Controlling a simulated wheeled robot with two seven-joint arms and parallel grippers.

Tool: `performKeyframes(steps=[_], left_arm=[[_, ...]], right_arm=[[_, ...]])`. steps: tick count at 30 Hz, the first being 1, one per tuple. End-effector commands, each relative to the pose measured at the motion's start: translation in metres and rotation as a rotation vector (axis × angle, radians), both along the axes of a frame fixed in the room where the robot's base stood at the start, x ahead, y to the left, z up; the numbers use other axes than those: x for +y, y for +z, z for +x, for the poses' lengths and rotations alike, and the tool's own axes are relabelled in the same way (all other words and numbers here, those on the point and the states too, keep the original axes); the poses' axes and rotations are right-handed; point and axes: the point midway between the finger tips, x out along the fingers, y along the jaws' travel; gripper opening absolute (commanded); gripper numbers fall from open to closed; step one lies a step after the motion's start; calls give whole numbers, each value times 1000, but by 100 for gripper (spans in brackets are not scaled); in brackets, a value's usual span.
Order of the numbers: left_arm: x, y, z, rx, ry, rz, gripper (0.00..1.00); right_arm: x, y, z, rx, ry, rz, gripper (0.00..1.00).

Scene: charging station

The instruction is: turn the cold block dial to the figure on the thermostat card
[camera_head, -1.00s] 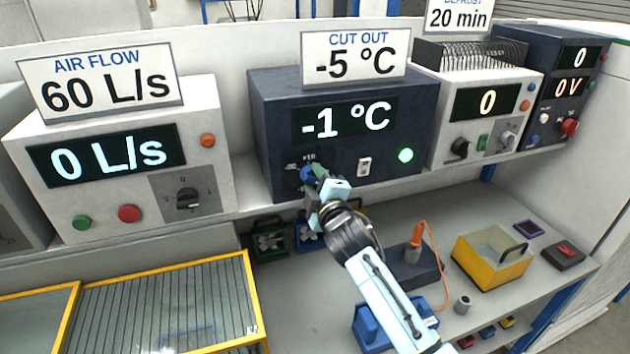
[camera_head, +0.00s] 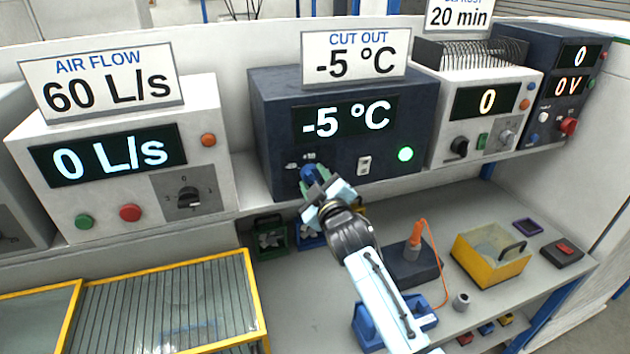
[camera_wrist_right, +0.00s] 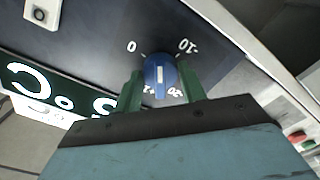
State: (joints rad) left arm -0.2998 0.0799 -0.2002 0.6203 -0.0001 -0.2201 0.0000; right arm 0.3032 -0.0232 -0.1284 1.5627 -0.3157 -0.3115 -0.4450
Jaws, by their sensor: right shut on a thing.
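The cold block (camera_head: 270,130) is a dark blue box on the shelf, its display (camera_head: 346,118) reading -5 °C. The card (camera_head: 355,57) above it reads CUT OUT -5 °C. Its blue dial (camera_head: 308,173) is at the lower left of the front, partly hidden by my gripper. In the right wrist view the dial (camera_wrist_right: 160,75) has a white pointer mark and sits between the green fingers. My right gripper (camera_head: 315,180) is shut on the dial. My left gripper is not in view.
An AIR FLOW unit (camera_head: 110,200) stands to the left and a white unit (camera_head: 480,110) to the right. Below, a yellow bin (camera_head: 492,262) and an orange-handled tool (camera_head: 415,236) stand on the bench.

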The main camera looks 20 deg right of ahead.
Motion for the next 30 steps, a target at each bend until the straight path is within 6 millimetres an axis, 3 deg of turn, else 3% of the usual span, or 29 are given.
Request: performKeyframes(steps=[8,9,13,23,30], left_arm=[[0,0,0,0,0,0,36],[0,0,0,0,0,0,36],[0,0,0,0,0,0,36],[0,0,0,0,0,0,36],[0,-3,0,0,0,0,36]], right_arm=[[0,-1,0,1,0,0,18],[0,-1,0,2,1,0,46],[0,-1,0,1,0,-1,63],[0,-1,-2,1,0,-1,63],[-1,-2,-29,2,1,-1,63]])
